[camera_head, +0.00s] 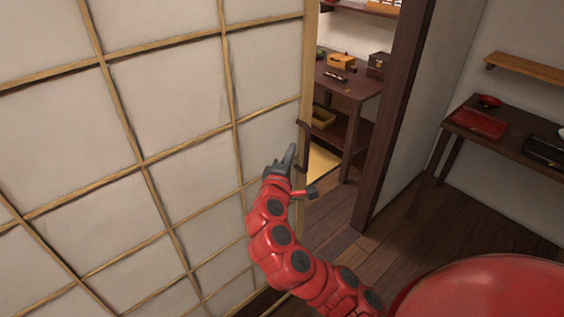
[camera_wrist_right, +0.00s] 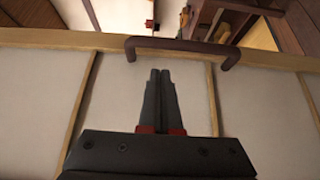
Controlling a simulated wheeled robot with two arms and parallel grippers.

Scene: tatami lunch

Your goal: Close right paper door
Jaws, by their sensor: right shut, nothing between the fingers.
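The paper door (camera_head: 180,110), white panels in a light wooden lattice, fills the left and middle of the head view. Its dark curved handle (camera_head: 302,147) is on the edge frame at the right side of the door. In the right wrist view the handle (camera_wrist_right: 180,46) runs across above the fingertips. My right gripper (camera_head: 291,150) is shut and empty, with its fingertips just left of the handle. In the wrist view the shut fingers (camera_wrist_right: 160,75) lie in front of the door panel, short of the handle; contact cannot be told. My left gripper is not in view.
Right of the door edge is an opening onto another room, with a dark table (camera_head: 345,85) and boxes. A dark post (camera_head: 398,110) bounds it. At the right stands a dark side table (camera_head: 510,140) with a red tray (camera_head: 478,123). Wooden floor (camera_head: 430,245) lies clear between.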

